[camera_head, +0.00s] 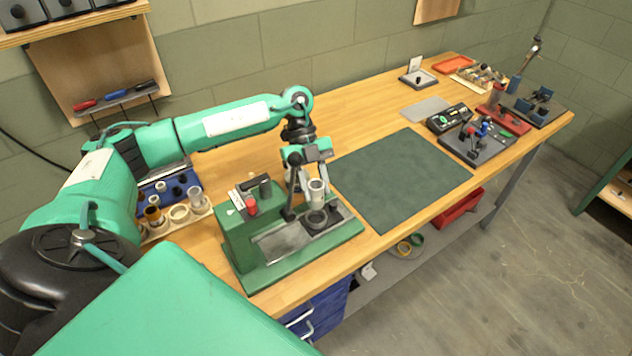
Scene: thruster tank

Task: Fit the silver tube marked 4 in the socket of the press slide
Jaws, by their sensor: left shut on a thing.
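A pale silver tube (317,193) stands upright over the green press (237,245). My left gripper (308,180) reaches down from above and is shut on this tube. Its mark cannot be read at this size. Just below the tube is the dark round socket (316,220) on the press slide. The tube looks just above or at the socket's rim; I cannot tell whether they touch. A black lever with a ball knob (294,159) rises beside the gripper. My right gripper is not in view.
A wooden rack (180,213) with several tubes stands left of the press. A dark green mat (400,178) lies clear to the right. Fixtures, a black control box (449,119) and an orange tray (454,64) stand farther right.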

